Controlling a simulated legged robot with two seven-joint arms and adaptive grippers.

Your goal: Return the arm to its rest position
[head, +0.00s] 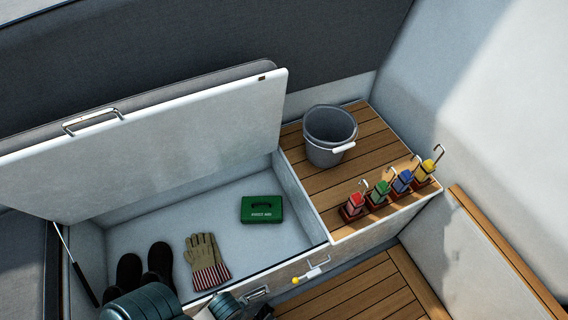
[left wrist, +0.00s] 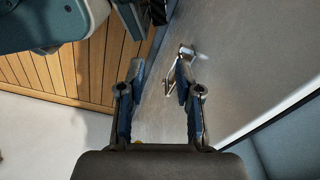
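My left gripper (left wrist: 160,66) is open in the left wrist view, with nothing between its two fingers. A metal latch (left wrist: 180,70) on the grey locker front shows beyond its fingertips; I cannot tell how far away. In the head view my left arm comes in at the bottom left edge, in front of the locker, and its gripper is mostly cut off by the frame. My right gripper is not clearly seen in either view.
The open locker lid (head: 150,140) stands raised. Inside lie boots (head: 158,262), gloves (head: 206,262) and a green box (head: 262,209). A grey bucket (head: 326,135) and several coloured-handled tools (head: 402,181) stand on the slatted seat (head: 350,180). The slatted floor (head: 370,290) looks clear.

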